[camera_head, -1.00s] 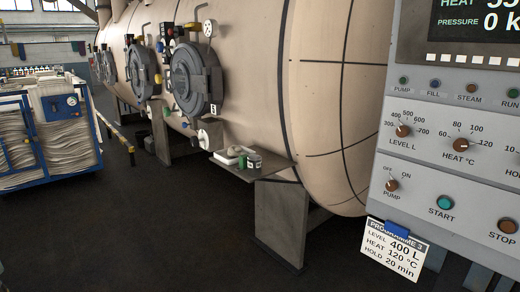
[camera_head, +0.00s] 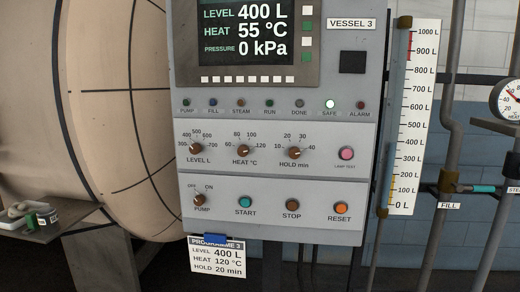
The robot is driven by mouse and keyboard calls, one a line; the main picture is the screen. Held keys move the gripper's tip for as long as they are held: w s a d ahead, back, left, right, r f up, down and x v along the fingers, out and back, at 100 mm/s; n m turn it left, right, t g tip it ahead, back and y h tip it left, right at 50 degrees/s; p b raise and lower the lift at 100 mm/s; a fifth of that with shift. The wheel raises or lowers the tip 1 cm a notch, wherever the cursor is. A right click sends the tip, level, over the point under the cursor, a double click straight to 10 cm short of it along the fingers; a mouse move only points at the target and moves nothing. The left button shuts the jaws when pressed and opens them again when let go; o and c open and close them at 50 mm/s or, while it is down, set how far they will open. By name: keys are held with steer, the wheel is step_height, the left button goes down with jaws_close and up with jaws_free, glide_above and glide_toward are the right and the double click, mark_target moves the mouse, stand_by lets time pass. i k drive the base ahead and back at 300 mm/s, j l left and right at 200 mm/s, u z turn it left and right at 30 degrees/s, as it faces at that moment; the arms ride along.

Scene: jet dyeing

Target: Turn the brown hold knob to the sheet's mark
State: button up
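The brown hold knob (camera_head: 294,153) is on the grey control panel (camera_head: 340,225) in the head view, at the right end of the row of three brown knobs. Marks 10, 20, 30 and 40 stand around it, with "HOLD min" below. Its pointer is too small to read surely. The programme sheet (camera_head: 217,257) hangs below the panel's lower left under a blue clip (camera_head: 215,239). It reads level 400 L, heat 120 °C, hold 20 min. My gripper is not in view.
The level knob (camera_head: 195,150) and heat knob (camera_head: 243,151) sit left of the hold knob; a pink lamp-test button (camera_head: 346,153) is right of it. Below are the pump knob (camera_head: 199,200), start (camera_head: 245,202), stop (camera_head: 292,205) and reset (camera_head: 341,208) buttons. The vessel (camera_head: 60,100) stands left.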

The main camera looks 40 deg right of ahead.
mark_target(294, 153)
steer(key=z, duration=1.35)
